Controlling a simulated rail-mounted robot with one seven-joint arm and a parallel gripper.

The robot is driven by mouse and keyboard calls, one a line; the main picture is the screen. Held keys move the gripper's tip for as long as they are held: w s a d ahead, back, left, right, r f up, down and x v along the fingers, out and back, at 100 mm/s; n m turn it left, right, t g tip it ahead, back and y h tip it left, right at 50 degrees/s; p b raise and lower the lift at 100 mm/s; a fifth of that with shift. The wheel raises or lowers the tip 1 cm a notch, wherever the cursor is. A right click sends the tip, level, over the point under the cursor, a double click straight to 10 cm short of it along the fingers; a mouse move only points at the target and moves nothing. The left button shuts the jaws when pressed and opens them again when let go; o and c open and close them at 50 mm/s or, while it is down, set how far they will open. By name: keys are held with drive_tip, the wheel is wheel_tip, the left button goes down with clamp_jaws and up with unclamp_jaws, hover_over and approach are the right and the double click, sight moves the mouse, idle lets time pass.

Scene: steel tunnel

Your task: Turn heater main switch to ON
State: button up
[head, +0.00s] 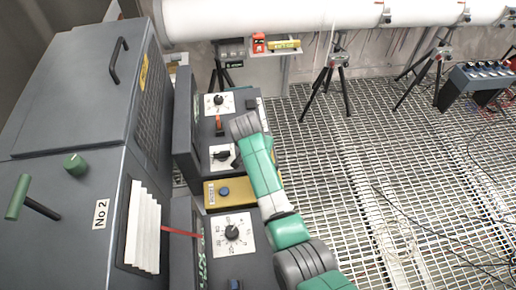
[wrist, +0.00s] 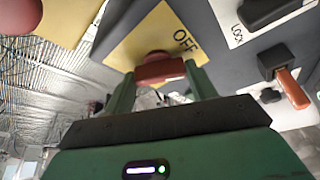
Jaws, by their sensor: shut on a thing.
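The heater main switch shows in the wrist view as a red knob (wrist: 160,68) on a yellow plate (wrist: 135,35). The word OFF is printed on the plate beside the knob. My gripper (wrist: 158,80) has its two green fingers on either side of the red knob and is shut on it. The knob's pointing direction is hard to tell, as the fingers and gripper body cover part of it. In the head view my arm hides the gripper and this switch.
An orange handle (wrist: 292,88) and a plate marked LOCK (wrist: 238,30) are close to my gripper. In the head view, dark panels with dials (head: 232,232) stand beside the grey No 2 cabinet (head: 75,90). Tripods (head: 335,70) stand on the grated floor (head: 350,170), which is largely open.

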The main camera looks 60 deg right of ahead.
drive_tip(key=m+b, duration=0.1)
drive_tip(key=m, duration=0.1)
drive_tip(key=m+g+b, duration=0.1)
drive_tip(key=b, duration=0.1)
drive_tip(key=shift+w+f+m, duration=0.15)
drive_tip(key=shift+f+m, duration=0.05)
drive_tip(key=shift+m, duration=0.2)
drive_tip(key=m+g+b, duration=0.1)
drive_tip(key=m+b, duration=0.2)
drive_tip(key=b, duration=0.1)
drive_tip(key=shift+f+m+g, duration=0.1)
drive_tip(key=shift+m+g, duration=0.2)
drive_tip(key=shift+g, duration=0.1)
drive_tip(key=m+y+b, duration=0.1)
drive_tip(key=m+b, duration=0.2)
drive_tip(key=b, duration=0.1)
drive_tip(key=shift+w+d+g, duration=0.1)
drive_tip(key=shift+g, duration=0.3)
drive_tip(key=shift+r+m+y+b, duration=0.25)
drive_tip(key=shift+m+y+b, duration=0.15)
drive_tip(key=shift+m+b, duration=0.65)
drive_tip(key=shift+r, duration=0.1)
drive_tip(key=o, duration=1)
drive_tip(key=v, duration=0.7)
drive_tip(key=shift+w+r, duration=0.3)
